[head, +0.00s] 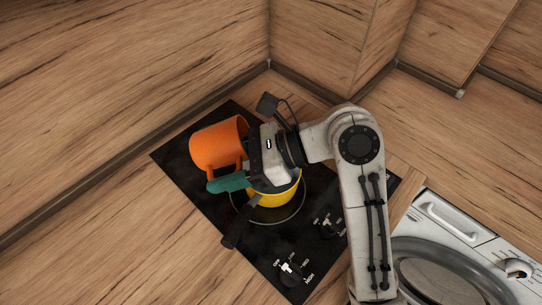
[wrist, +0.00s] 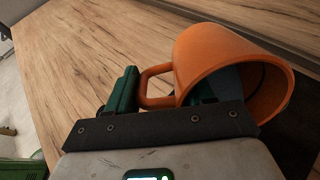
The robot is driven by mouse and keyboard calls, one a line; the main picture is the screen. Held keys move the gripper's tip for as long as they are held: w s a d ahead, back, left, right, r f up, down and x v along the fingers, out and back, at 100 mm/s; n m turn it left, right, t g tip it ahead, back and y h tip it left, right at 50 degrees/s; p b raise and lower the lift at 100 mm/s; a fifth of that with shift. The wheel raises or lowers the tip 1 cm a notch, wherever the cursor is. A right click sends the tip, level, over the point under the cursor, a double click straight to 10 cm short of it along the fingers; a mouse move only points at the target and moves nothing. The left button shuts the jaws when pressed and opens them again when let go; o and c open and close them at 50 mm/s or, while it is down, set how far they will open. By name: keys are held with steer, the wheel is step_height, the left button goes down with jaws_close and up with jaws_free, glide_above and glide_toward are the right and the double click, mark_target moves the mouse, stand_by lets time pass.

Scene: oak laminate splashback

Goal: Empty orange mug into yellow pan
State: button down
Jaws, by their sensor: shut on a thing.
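The orange mug (head: 213,150) is tilted onto its side above the hob, its mouth toward the right in the head view. My gripper (head: 230,182) is shut on its handle, with green fingers either side. In the wrist view the mug (wrist: 205,62) shows its open mouth at the lower right; my gripper (wrist: 160,95) grips the handle loop. The mug's contents cannot be made out. The yellow pan (head: 276,199) stands on the hob below and to the right of the mug, partly hidden by my gripper. Its dark handle points to the lower left.
The black hob (head: 262,262) has knobs (head: 289,271) along its lower right side. Wooden splashback walls (head: 140,70) rise behind the counter. A white washing machine (head: 465,250) stands at the lower right. The wooden counter at left (head: 130,240) is clear.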

mark_target(241, 163)
steer(key=shift+r+y+b, duration=0.1)
steer(key=shift+y+b, duration=0.2)
steer(key=shift+b, duration=0.55)
steer(key=shift+d+r, duration=0.1)
steer(key=shift+r, duration=0.1)
steer(key=shift+d+p, duration=0.1)
steer(key=shift+p, duration=0.3)
steer(key=shift+w+d+r+y+p, duration=0.1)
steer(key=shift+d+r+y+p, duration=0.05)
steer(key=shift+d+y+p, duration=0.4)
steer(key=shift+w+d+r+y+p, duration=0.15)
steer(key=shift+d+y+p, duration=0.2)
steer(key=shift+p, duration=0.3)
steer(key=shift+d+r+g+y+p, duration=0.3)
steer(key=shift+r+g+y+p, duration=0.2)
steer(key=shift+y+p, duration=0.65)
steer(key=a+h, duration=0.1)
steer(key=a+f+h+b, duration=0.1)
steer(key=h, duration=0.1)
steer(key=t+h+b, duration=0.1)
steer(key=h, duration=0.1)
steer(key=shift+s+a+f, duration=0.3)
steer(key=shift+a, duration=0.1)
